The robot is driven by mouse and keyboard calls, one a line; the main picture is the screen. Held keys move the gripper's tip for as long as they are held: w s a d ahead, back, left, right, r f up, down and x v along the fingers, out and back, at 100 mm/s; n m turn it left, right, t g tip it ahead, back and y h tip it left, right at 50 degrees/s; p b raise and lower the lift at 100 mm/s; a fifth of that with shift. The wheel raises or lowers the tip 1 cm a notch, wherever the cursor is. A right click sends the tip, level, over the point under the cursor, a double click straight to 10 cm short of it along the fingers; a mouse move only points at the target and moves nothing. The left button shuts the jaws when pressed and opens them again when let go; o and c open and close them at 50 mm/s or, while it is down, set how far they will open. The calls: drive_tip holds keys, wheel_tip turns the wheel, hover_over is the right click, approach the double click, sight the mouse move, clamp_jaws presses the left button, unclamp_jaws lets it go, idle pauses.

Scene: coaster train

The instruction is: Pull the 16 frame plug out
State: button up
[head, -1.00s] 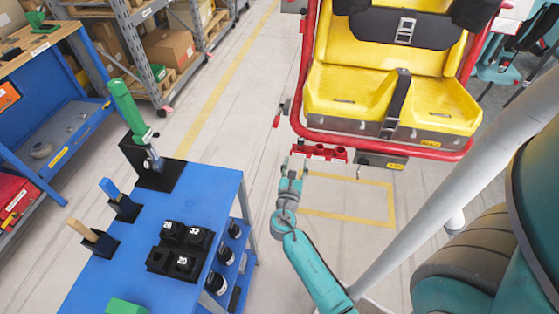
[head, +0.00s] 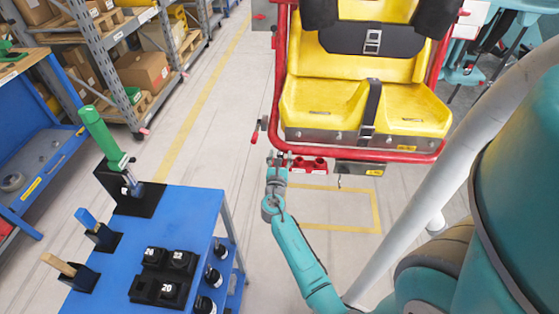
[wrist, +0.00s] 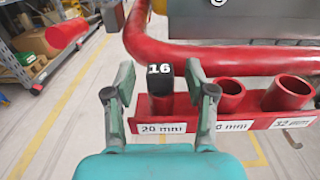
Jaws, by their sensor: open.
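The black plug marked 16 (wrist: 160,75) stands in the leftmost of three red tubes on a red holder (wrist: 190,125) in the wrist view. The label below that tube reads 20 mm. The other two tubes look empty; the right one is labelled 32 mm, and the middle label is partly hidden. My gripper (wrist: 160,92) is open, with one finger on each side of the plug and gaps showing between. In the head view, my gripper (head: 277,160) is at the left end of the holder (head: 308,164), and it hides the plug there.
The red tube frame of the yellow coaster seat (head: 365,105) runs just above and behind the holder. Open floor lies between the cart and the seat.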

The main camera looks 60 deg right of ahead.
clamp_jaws()
unclamp_jaws()
drive_tip(key=v, duration=1)
drive_tip(key=shift+s+a, duration=0.15)
drive_tip(key=shift+a, duration=0.25)
